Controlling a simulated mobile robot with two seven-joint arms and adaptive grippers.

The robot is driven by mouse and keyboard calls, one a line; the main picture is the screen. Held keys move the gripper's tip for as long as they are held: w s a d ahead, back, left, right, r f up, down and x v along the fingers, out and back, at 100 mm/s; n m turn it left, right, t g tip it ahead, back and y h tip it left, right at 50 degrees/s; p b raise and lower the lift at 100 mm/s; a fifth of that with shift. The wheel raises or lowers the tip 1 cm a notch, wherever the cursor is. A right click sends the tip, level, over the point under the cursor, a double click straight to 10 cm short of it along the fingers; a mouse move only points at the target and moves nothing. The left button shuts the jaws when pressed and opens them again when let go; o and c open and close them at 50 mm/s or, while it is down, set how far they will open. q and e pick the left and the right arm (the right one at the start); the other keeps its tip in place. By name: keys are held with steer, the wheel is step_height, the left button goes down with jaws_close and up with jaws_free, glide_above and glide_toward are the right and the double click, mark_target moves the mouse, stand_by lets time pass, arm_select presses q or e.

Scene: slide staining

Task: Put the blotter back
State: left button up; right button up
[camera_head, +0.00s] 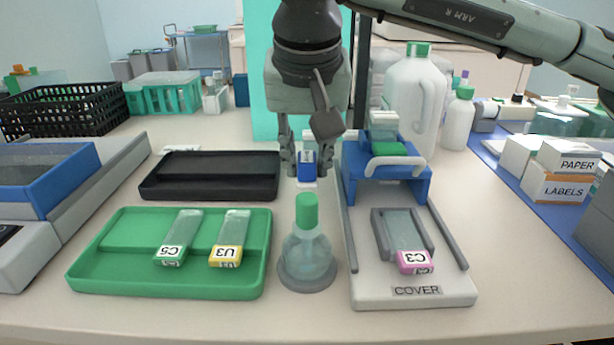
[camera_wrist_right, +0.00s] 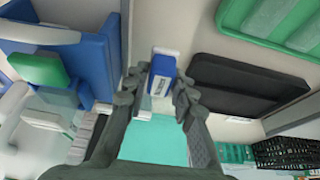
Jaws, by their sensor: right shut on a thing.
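My right gripper (camera_head: 306,168) is over the table between the black tray and the cover station, fingers pointing down. It is shut on a small blue and white block (camera_head: 307,158) with a white label, likely the blotter. In the right wrist view the block (camera_wrist_right: 162,75) sits between the fingertips of the gripper (camera_wrist_right: 157,92), its label too small to read. The fingers hide part of it. I cannot tell whether its lower end touches the table. My left gripper is not in view.
A green-capped flask (camera_head: 307,255) stands just in front of the gripper. The cover station (camera_head: 415,293), with a blue bridge (camera_head: 385,188) and slide C3 (camera_head: 404,240), is to the right. The black tray (camera_head: 210,176) is empty; the green tray (camera_head: 110,275) holds slides C5 and U3.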

mark_target(307, 180)
step_height(307, 180, down, 3)
steer(key=shift+r, duration=0.15)
steer(key=shift+f, duration=0.3)
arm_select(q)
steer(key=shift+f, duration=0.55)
arm_select(e)
steer(key=shift+f, duration=0.15)
steer(key=o, duration=0.7)
steer(key=shift+r, duration=0.3)
steer(key=shift+s+r, duration=0.25)
steer(key=shift+r, duration=0.3)
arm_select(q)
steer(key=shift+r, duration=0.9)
arm_select(e)
steer(key=v, duration=1)
steer(key=shift+s+r, duration=0.15)
steer(key=shift+r, duration=0.15)
